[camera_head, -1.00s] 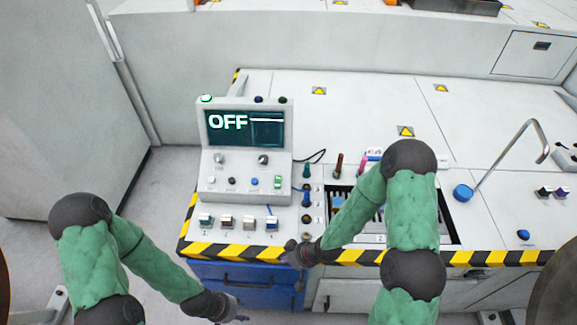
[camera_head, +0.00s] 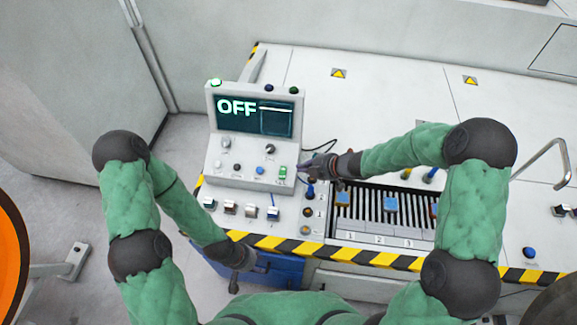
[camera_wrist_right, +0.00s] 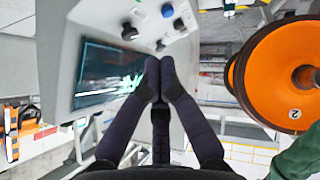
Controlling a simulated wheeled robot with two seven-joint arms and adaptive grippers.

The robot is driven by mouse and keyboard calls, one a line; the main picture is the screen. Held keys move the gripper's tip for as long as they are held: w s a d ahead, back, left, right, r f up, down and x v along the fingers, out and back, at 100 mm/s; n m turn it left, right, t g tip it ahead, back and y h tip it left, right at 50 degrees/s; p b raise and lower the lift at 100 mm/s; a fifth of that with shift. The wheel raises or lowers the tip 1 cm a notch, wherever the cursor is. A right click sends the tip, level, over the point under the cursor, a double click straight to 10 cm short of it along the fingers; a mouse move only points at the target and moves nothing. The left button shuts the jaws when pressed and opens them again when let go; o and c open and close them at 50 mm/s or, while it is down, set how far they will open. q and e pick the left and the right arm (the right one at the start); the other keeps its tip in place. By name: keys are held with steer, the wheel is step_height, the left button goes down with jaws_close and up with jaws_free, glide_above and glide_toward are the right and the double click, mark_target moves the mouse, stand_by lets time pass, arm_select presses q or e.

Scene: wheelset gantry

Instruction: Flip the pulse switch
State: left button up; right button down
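The control console (camera_head: 212,172) has a sloped front with knobs, small buttons and a green switch (camera_head: 283,172) at its lower right. No label naming the pulse switch is readable. The screen (camera_head: 255,116) above reads OFF. My right gripper (camera_head: 305,168) is just right of the green switch, pointing left at the console; whether it touches cannot be told. In the right wrist view its fingertips (camera_wrist_right: 160,72) are together with nothing between them, in front of the console's knobs (camera_wrist_right: 129,32). My left gripper (camera_head: 236,282) hangs low in front of the blue drawer, its fingers unclear.
Several toggle switches (camera_head: 252,212) line the bench in front of the console. A slotted tray (camera_head: 378,238) with blue blocks is right of it, under my right arm. Striped tape marks the bench's front edge. A large orange wheel (camera_wrist_right: 280,72) shows in the right wrist view.

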steer(key=b, duration=0.3)
glide_above(285, 175)
steer(key=s, duration=0.2)
step_height(285, 175, down, 6)
steer(key=shift+a+f, duration=0.1)
steer(key=shift+f, duration=0.15)
steer(key=f, duration=0.1)
steer(key=w+f, duration=0.1)
steer(key=shift+w+f, duration=0.3)
steer(key=shift+f, duration=0.1)
steer(key=shift+w+f, duration=0.2)
steer(key=shift+f, duration=0.2)
